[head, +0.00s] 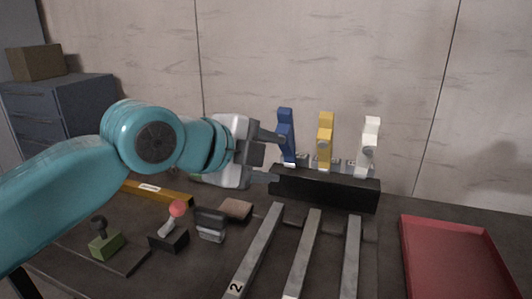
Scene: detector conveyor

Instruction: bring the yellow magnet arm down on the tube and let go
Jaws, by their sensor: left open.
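The yellow magnet arm (325,143) stands upright at the back, between a blue arm (286,130) and a white arm (369,146), above a black block (325,190). My left gripper (278,158) is open and empty. Its fingers point right, and the upper fingertip overlaps the blue arm in the picture; I cannot tell whether they touch. The yellow arm is to the right of the fingertips, apart from them in the picture. I cannot make out a tube clearly. My right gripper is not in view.
Several grey rails (302,255) run forward from the black block. A red tray (408,250) is at the right. A red-knobbed lever (177,209), a green block (105,246), a brown block (236,209) and an orange bar (172,194) lie left. A wall closes the back.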

